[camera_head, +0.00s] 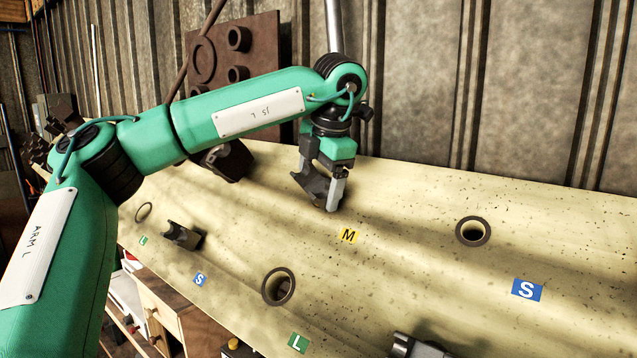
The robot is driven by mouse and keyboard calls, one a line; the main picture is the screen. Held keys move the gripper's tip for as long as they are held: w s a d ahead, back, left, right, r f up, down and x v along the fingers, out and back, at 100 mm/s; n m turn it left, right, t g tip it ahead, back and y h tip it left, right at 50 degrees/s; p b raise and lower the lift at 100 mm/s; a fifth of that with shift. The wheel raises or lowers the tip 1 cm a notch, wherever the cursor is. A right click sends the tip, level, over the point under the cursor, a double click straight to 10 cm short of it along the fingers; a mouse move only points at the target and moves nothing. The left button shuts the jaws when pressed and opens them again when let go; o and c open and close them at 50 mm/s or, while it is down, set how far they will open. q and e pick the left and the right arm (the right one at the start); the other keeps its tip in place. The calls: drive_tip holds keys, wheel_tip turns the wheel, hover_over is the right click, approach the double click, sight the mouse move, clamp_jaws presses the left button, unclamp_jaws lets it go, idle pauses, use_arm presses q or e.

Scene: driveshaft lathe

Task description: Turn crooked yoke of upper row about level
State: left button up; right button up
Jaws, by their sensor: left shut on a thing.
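My left gripper (323,190) reaches down to the pale wooden bench top behind the yellow M label (348,235). It is shut on a dark grey yoke (309,181), which is partly hidden by the fingers and looks tilted. Another yoke (182,236) lies in the front row near the blue S label (200,279). A dark block (232,163) sits behind my left forearm, partly hidden.
Ringed holes open in the bench (420,200) at right (473,231), front middle (279,287) and far left (144,212). A brown plate with round sockets (266,43) stands behind, against the corrugated wall. A steel rod (334,25) rises behind my wrist. The right bench is mostly clear.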

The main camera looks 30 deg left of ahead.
use_arm(q)
drive_tip(key=shift+n+h+b, duration=0.45)
drive_tip(key=shift+n+h, duration=0.05)
drive_tip(key=shift+n, duration=0.1)
drive_tip(key=n+h, duration=0.2)
drive_tip(key=shift+a+n+g+b, duration=0.1)
drive_tip(key=shift+n+g+b, duration=0.2)
drive_tip(key=shift+g+b, duration=0.1)
drive_tip(key=o, duration=1.7)
drive_tip(key=shift+o, duration=1)
